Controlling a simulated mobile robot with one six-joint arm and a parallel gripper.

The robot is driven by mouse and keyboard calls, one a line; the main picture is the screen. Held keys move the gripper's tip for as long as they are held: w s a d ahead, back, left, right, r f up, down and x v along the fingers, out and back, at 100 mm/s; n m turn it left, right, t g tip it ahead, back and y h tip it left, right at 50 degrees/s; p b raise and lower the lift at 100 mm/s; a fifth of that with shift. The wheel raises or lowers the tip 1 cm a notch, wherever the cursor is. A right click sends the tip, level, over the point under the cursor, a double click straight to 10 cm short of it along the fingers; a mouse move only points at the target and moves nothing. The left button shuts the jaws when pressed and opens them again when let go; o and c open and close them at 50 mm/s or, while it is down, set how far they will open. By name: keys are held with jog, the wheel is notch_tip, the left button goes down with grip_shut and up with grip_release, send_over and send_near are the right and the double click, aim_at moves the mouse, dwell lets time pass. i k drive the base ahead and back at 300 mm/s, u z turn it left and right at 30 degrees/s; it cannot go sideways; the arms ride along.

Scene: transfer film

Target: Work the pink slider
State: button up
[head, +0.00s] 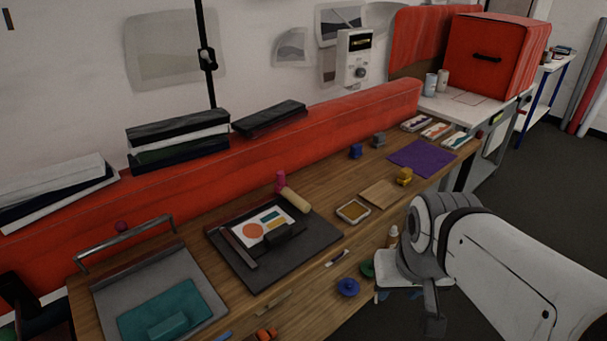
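A small pink upright piece (280,182) stands at the back edge of a dark board (320,238), beside the end of a beige roller (295,199). I cannot tell for sure which of the two is the slider. My gripper (428,315) hangs at the right, in front of the table's front edge, well apart from both pink pieces. Its fingers are dark and partly hidden by my arm, so its opening does not show.
The wooden table (335,200) also holds a grey press with a teal pad (165,312), a card with coloured shapes (262,225), an ink pad (353,211), a purple sheet (422,158) and small blocks. A red ledge (330,115) runs behind. Blue and green knobs (348,287) show near my gripper.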

aim_at(281, 187)
jog(key=z, duration=0.05)
jog(key=k, duration=0.9)
jog(key=u, duration=0.35)
jog(key=i, duration=1.5)
jog(key=k, duration=0.6)
jog(key=z, duration=0.35)
jog(key=k, duration=1.25)
jog(key=z, duration=0.65)
jog(key=i, duration=1.15)
jog(key=u, duration=0.55)
jog(key=i, duration=1.1)
jog(key=u, duration=0.85)
